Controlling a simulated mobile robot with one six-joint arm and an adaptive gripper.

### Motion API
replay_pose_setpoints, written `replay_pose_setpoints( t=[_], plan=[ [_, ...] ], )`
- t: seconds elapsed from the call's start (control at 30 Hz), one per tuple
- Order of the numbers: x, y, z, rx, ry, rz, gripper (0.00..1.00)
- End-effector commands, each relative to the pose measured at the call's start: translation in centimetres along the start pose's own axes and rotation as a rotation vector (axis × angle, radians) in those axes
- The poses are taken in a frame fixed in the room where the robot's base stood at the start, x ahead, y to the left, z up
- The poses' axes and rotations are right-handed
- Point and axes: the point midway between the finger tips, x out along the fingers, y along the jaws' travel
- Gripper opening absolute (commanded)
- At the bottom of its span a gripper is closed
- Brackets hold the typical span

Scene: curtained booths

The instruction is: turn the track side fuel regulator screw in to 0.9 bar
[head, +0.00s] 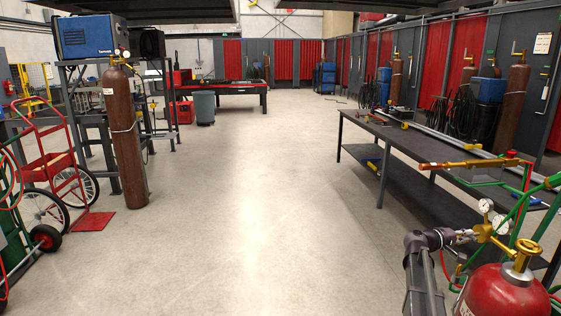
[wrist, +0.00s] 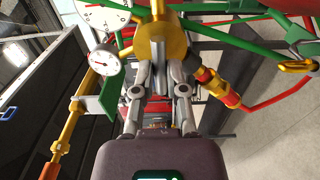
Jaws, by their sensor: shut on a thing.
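The brass fuel regulator (head: 486,232) sits on the red cylinder (head: 500,293) at the lower right of the head view. Its body (wrist: 161,40) is at the top centre of the wrist view. Two round white gauges stand on it: a large one (wrist: 103,14) and a small one (wrist: 106,63). Their needles are too small to read surely. My gripper (head: 469,235) comes from the left of the regulator. In the wrist view my gripper (wrist: 160,72) is shut at the front of the body, around the adjusting screw, which the fingertips mostly hide.
A brass torch (head: 468,165) lies across the green cart frame behind the regulator. A red hose (wrist: 255,110) leaves a red and brass fitting (wrist: 217,87) close right of my fingers. A dark workbench (head: 400,160) stands beyond. The floor (head: 250,220) at left is clear.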

Motion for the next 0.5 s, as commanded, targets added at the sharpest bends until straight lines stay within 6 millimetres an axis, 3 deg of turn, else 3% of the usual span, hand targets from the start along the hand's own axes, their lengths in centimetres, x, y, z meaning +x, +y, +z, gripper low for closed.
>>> replay_pose_setpoints(
  t=[0.23,0.5],
  plan=[
    [0.05,0.00,0.00,0.047,-0.001,0.000,0.00],
    [0.05,0.00,0.00,0.238,0.000,0.000,0.00]
  ],
)
